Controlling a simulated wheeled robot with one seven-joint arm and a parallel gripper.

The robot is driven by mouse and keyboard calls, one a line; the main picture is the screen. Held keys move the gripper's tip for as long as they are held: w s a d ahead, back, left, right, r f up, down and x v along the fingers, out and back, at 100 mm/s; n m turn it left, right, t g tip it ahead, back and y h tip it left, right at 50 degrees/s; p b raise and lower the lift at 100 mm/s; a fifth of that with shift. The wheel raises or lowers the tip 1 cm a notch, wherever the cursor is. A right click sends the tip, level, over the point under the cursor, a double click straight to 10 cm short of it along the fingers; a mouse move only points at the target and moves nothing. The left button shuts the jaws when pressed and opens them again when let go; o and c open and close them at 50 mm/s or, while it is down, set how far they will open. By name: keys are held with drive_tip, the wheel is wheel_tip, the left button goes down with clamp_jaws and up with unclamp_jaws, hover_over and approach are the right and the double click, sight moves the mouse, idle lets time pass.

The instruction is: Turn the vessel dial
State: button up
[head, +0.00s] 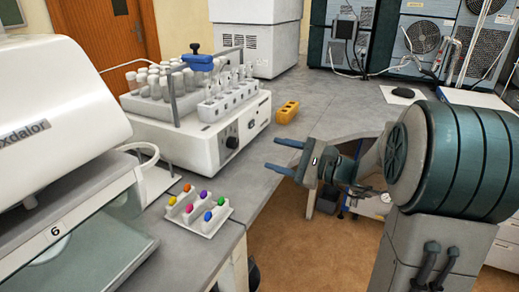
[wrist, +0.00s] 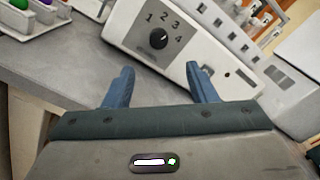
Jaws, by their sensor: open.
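The vessel dial (wrist: 159,39) is a round black knob on the white front panel of a machine, with the numbers 1 to 4 printed around its upper side. The same dial (head: 232,142) shows small in the head view, on the front of the white machine (head: 190,145) that holds racks of vials. My gripper (head: 280,156) is open, with its blue fingers pointing at the machine's front. In the wrist view my gripper (wrist: 160,78) has the dial beyond and between its fingertips, apart from them. Nothing is between the fingers.
A white holder (head: 200,221) with several coloured caps stands at the bench's front edge. A large white device (head: 60,100) fills the left.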

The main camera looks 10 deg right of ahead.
drive_tip(key=v, duration=0.2)
drive_tip(key=shift+s+d, duration=0.2)
drive_tip(key=shift+d, duration=0.05)
drive_tip(key=s+a+n+g+h+p, duration=0.5)
drive_tip(key=s+a+n+g+p, duration=0.25)
drive_tip(key=s, duration=0.55)
drive_tip(key=s+d+r+n+h+p, duration=0.4)
drive_tip(key=s+d+n+h+p, duration=0.3)
drive_tip(key=s+n+h, duration=0.1)
drive_tip(key=shift+s+d+r+n+h, duration=0.4)
drive_tip(key=shift+n+h, duration=0.15)
drive_tip(key=shift+h, duration=0.45)
